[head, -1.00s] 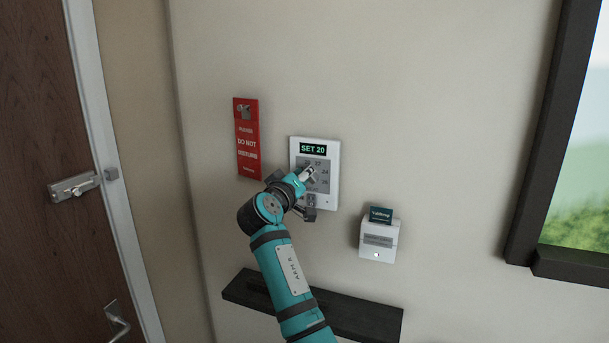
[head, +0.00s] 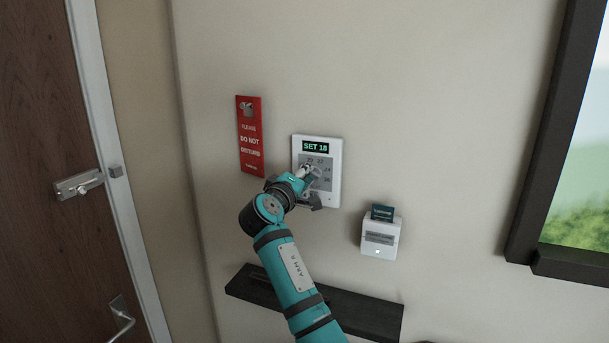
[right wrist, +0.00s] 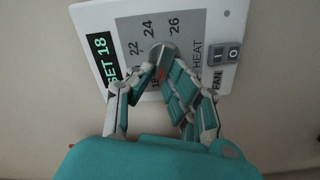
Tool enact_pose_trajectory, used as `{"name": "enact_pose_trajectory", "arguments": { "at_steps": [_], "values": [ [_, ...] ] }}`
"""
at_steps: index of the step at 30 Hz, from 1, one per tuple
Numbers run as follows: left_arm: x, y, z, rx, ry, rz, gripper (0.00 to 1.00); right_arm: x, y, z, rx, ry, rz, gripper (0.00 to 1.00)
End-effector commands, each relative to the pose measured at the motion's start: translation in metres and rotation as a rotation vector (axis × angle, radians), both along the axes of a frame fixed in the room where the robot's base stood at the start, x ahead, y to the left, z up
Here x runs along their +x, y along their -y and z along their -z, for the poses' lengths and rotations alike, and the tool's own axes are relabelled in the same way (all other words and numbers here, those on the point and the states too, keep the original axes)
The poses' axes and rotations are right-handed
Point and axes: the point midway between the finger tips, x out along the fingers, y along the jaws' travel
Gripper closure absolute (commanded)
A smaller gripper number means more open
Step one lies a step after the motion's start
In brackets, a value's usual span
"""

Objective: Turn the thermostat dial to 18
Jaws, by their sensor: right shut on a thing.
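The white thermostat (head: 336,158) is on the wall, and its green display (head: 316,147) reads SET 18. It also shows in the right wrist view (right wrist: 232,12), with a grey number panel. The round grey dial (right wrist: 168,48) is partly hidden by my fingers. A red mark shows beside the printed 18, near the fingertips. My right gripper (right wrist: 158,70) is shut on the dial. In the head view, the gripper (head: 308,173) covers the dial and the lower left of the panel. My left gripper is not in view.
A red do-not-disturb sign (head: 251,150) hangs left of the thermostat. A white card holder (head: 380,239) is at the lower right. Small switches (right wrist: 222,65) sit at the thermostat's edge. A dark shelf (head: 370,315) is below my arm.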

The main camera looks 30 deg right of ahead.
Motion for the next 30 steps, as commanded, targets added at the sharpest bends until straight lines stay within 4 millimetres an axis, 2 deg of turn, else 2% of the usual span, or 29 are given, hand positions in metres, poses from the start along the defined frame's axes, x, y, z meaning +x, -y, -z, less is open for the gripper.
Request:
{"name": "enact_pose_trajectory", "arguments": {
  "at_steps": [7, 8, 12, 23, 30],
  "values": [
    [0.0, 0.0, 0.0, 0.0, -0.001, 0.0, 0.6, 0.0, 0.0, -0.001, -0.001, 0.002, 0.0, 1.0],
    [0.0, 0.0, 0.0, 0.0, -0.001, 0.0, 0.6, 0.0, 0.0, -0.001, -0.001, 0.002, 0.0, 0.81],
    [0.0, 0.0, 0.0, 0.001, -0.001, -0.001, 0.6, 0.0, 0.0, -0.001, -0.001, 0.002, 0.0, 0.63],
    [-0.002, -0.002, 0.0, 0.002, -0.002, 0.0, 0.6, -0.004, -0.005, 0.0, 0.001, 0.002, -0.001, 0.62],
    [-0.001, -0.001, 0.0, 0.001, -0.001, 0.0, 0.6, -0.032, -0.038, 0.001, 0.002, 0.002, -0.004, 0.62]
  ]
}}
